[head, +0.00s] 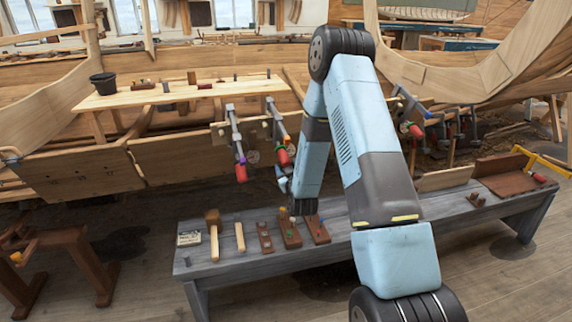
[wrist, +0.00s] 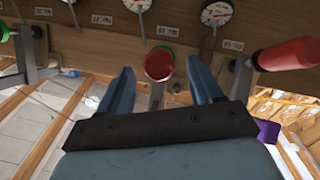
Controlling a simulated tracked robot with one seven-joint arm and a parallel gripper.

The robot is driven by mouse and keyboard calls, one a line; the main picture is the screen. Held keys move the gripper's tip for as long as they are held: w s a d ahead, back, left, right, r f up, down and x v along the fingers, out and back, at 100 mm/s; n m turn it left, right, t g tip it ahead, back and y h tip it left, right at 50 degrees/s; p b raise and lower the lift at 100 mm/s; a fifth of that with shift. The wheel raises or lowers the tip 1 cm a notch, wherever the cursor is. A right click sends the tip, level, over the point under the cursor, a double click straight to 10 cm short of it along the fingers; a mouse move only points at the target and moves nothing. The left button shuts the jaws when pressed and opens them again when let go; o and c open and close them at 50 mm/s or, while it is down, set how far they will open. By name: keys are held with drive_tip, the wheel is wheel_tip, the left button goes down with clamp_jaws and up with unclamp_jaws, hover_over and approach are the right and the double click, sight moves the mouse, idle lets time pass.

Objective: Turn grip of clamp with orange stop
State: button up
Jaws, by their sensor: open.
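The clamp with the orange stop (head: 286,140) hangs at the hull plank in the head view, with its red grip (head: 283,157) at the lower end. In the wrist view a red grip (wrist: 159,65) with a green edge shows nearly end-on, between and beyond my fingertips. My gripper (wrist: 160,72) is open and empty, one finger on each side of that grip in the picture. Contact cannot be told. In the head view my gripper (head: 282,181) is just below the red grip, partly hidden by my arm. The orange stop is not visible in the wrist view.
A clamp with a purple stop (head: 241,159) hangs close on the left; its red grip (wrist: 287,54) is at right in the wrist view. A blue-stop clamp (head: 428,114) hangs right of my arm. Round gauges (wrist: 216,13) line the board. A grey bench (head: 340,250) stands below.

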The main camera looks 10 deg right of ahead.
drive_tip(key=s, duration=0.9)
drive_tip(key=shift+s, duration=0.35)
drive_tip(key=shift+a, duration=0.1)
idle(0.6)
wheel_tip(320, 180, up, 10)
drive_tip(key=w+g, duration=0.2)
drive_tip(key=g, duration=0.1)
drive_tip(key=s+r+m+g, duration=0.1)
drive_tip(key=s+r+g, duration=0.2)
drive_tip(key=s+r, duration=0.55)
drive_tip(key=s+r+m+g, duration=0.1)
drive_tip(key=s+r+g, duration=0.2)
drive_tip(key=s, duration=1)
drive_tip(key=s+r+m+g, duration=0.1)
drive_tip(key=s+r+g, duration=0.2)
drive_tip(key=s+r, duration=0.6)
drive_tip(key=s, duration=0.5)
drive_tip(key=shift+d+m+g+y, duration=0.3)
